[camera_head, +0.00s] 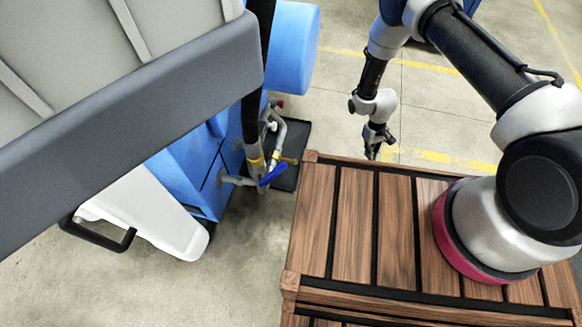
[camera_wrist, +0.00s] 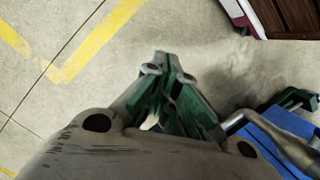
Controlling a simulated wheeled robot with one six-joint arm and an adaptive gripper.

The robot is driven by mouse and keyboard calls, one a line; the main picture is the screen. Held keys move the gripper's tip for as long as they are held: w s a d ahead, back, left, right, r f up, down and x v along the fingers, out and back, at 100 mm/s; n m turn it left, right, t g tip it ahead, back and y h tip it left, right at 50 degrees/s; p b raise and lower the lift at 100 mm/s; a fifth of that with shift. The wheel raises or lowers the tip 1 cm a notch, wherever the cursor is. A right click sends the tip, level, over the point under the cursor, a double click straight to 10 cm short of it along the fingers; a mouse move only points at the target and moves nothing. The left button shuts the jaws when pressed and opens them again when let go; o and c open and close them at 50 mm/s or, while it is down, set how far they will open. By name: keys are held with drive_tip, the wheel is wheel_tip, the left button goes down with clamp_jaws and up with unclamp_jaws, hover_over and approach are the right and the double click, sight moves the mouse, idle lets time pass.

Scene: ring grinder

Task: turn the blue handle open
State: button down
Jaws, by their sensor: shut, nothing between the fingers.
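The blue handle (camera_head: 273,174) is a small lever on the pipework at the side of a blue machine (camera_head: 205,165), left of centre in the head view. Grey pipe and brass-coloured fittings surround it. My gripper (camera_head: 372,155) hangs to the right of the handle, beyond the far edge of the wooden crate, apart from the handle. In the wrist view my gripper (camera_wrist: 162,58) has its fingers together with nothing between them, above bare floor. I cannot make out the blue handle in the wrist view.
A slatted wooden crate (camera_head: 317,215) stands right of the handle. A black tray (camera_head: 291,150) lies under the pipes. A large grey panel (camera_head: 130,110) and a white bin (camera_head: 150,215) are at left. Concrete floor with yellow lines is clear around my gripper.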

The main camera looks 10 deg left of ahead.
sight(273, 175)
drive_tip(key=s+a+f+m+g+y, duration=0.25)
drive_tip(key=s+f+m, duration=0.25)
drive_tip(key=s+m, duration=0.25)
drive_tip(key=w+a+r+m+y, duration=0.1)
drive_tip(key=a+r+m+y, duration=0.3)
drive_tip(key=a, duration=0.5)
drive_tip(key=w+a+r+m+y, duration=0.1)
drive_tip(key=a+r+m+y, duration=0.1)
drive_tip(key=a+m+y, duration=0.5)
drive_tip(key=s+a+f+h, duration=0.2)
drive_tip(key=s+a, duration=0.4)
drive_tip(key=a, duration=0.5)
drive_tip(key=shift+f+n+g, duration=0.3)
drive_tip(key=shift+n+g, duration=0.05)
drive_tip(key=shift+g, duration=0.1)
drive_tip(key=shift+s+h, duration=0.15)
drive_tip(key=shift+h, duration=0.1)
drive_tip(key=shift+a+r, duration=0.15)
drive_tip(key=shift+r, duration=0.25)
